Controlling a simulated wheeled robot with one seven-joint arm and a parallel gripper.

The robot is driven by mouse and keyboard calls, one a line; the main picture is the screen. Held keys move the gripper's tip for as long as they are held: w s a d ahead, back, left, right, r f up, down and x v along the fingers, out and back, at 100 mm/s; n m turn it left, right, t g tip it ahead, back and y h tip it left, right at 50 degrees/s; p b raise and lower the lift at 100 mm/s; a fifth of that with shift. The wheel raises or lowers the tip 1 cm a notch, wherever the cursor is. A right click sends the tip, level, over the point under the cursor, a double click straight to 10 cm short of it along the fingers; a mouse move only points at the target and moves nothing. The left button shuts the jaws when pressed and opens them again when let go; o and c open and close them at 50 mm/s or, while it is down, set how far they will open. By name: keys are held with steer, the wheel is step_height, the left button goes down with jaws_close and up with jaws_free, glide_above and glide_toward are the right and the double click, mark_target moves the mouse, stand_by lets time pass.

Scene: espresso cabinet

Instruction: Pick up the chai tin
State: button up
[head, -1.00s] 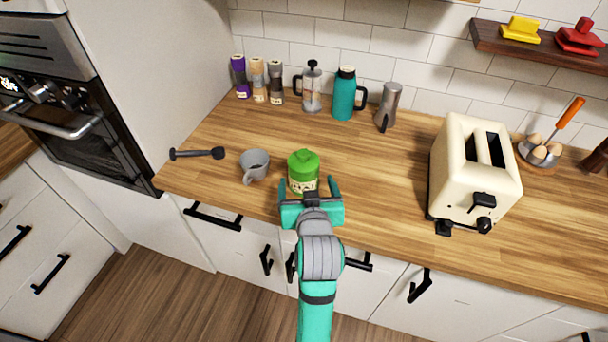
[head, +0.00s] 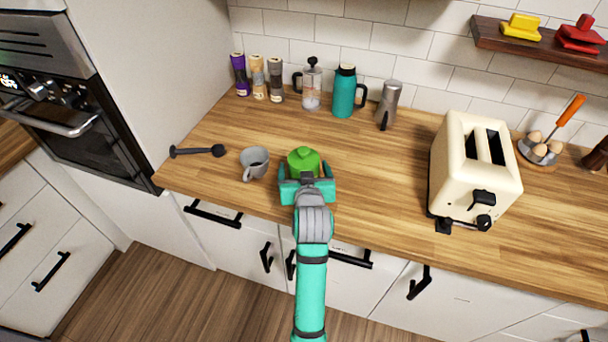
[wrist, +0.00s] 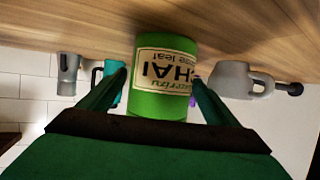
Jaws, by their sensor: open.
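In the wrist view the tin (wrist: 165,105) appears upside down, with a cream label reading CHAI. My gripper (head: 307,178) is teal and open, with a finger on each side of the tin. In the wrist view the gripper (wrist: 160,88) shows a gap between each finger and the tin at the picture's sides. In the head view my gripper hides the tin's lower part.
A grey mug (head: 255,163) stands close left of the tin, with a dark tamper (head: 198,151) beyond it. A cream toaster (head: 474,170) stands to the right. Spice jars (head: 258,80), a French press (head: 312,88), a teal flask (head: 345,93) and a moka pot (head: 389,105) line the back.

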steer(key=c, duration=1.5)
steer(key=shift+c, duration=1.4)
steer(key=shift+r, duration=0.1)
